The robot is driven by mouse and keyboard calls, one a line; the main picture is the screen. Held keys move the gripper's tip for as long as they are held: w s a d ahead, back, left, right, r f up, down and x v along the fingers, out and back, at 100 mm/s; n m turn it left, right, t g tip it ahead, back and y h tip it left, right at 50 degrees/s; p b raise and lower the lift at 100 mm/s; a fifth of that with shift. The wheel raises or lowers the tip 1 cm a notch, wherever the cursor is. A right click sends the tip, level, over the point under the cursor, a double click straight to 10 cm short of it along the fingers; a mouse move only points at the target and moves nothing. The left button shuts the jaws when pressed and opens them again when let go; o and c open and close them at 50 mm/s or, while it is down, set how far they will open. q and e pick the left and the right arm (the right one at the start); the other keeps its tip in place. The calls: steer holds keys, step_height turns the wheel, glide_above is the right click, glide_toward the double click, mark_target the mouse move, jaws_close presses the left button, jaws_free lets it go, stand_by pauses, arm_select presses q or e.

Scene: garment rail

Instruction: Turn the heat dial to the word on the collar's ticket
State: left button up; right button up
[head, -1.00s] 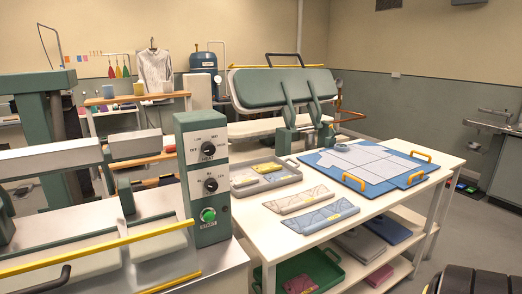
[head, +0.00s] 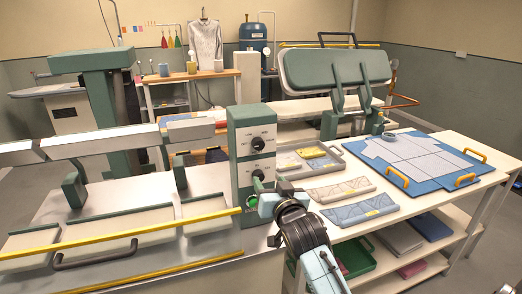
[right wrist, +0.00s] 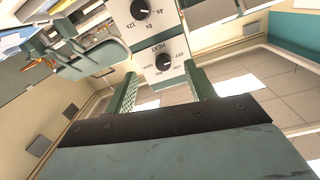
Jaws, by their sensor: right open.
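The heat dial (head: 258,143) is a black knob on the white face of the green control box; it also shows in the right wrist view (right wrist: 163,60). Words ring it, including OFF, LOW and HIGH; I cannot tell its exact setting. A second black dial (head: 258,175) is below it. My right gripper (head: 272,187) is open and empty in front of the box's lower part. In the right wrist view its fingers (right wrist: 160,77) stand apart, with the heat dial ahead between them, apparently untouched. A white garment (head: 205,42) hangs at the back; no ticket can be read. My left gripper is out of view.
A green button (head: 251,201) sits low on the control box (head: 235,165). The press with its yellow bar (head: 130,233) lies left. Right of the box, a white table holds a grey tray (head: 337,149), folded pieces and a blue board (head: 400,181).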

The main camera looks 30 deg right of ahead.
mark_target(259, 145)
steer(key=shift+t, duration=0.3)
steer(key=w+d+r, duration=0.1)
steer(key=w, duration=0.3)
steer(key=w+d+r+p, duration=0.1)
steer(key=w+d, duration=0.1)
steer(key=w, duration=0.2)
steer(key=w+d+r, duration=0.1)
steer(key=w+r, duration=0.1)
steer(key=w, duration=0.2)
steer(key=shift+d+p, duration=0.3)
steer(key=shift+p, duration=0.05)
steer(key=c, duration=1)
steer(key=shift+m, duration=0.3)
